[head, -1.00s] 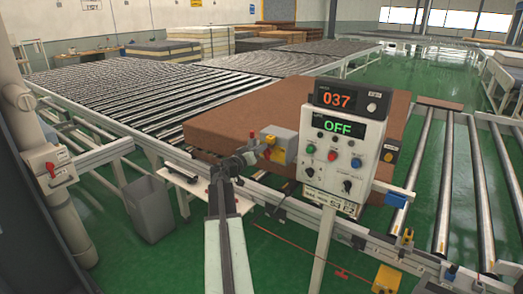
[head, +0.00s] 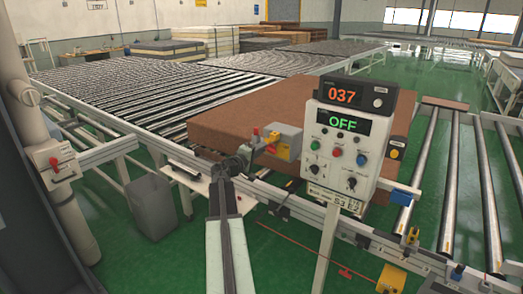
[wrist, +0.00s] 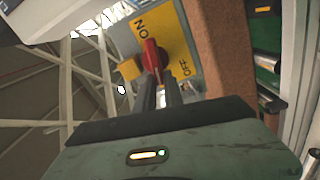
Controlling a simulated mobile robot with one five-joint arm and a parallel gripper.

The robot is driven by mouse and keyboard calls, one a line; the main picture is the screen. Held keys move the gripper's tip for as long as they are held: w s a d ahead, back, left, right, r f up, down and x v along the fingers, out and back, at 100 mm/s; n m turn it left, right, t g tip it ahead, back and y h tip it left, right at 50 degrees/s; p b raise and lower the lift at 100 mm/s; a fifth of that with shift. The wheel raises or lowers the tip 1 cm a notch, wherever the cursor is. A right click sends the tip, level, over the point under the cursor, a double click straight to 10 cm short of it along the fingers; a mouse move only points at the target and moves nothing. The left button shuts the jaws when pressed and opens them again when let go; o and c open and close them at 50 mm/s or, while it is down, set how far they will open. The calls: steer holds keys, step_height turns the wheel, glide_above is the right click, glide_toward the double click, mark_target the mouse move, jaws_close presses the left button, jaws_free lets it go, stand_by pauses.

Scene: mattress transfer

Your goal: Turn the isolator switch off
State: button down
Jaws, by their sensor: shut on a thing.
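The isolator switch is a grey box (head: 285,131) with a yellow plate and a red handle, beside the control panel in the head view. In the wrist view its yellow plate (wrist: 163,32) carries ON and OFF labels, and the red handle (wrist: 152,56) stands between my fingertips. My gripper (wrist: 157,80) is shut on the red handle; in the head view my gripper (head: 262,146) reaches the switch from the left. The fingers partly cover the handle, so I cannot tell exactly which label it points to.
A control panel (head: 339,153) reads OFF, with 037 on the display (head: 342,94) above. A brown mattress (head: 235,118) lies on the rollers behind.

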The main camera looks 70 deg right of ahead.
steer(key=shift+f+n, duration=0.25)
steer(key=shift+n, duration=0.85)
steer(key=shift+d, duration=0.1)
steer(key=c, duration=1.4)
jaws_free()
steer(key=shift+c, duration=0.2)
steer(key=v, duration=0.8)
steer(key=shift+w, duration=0.1)
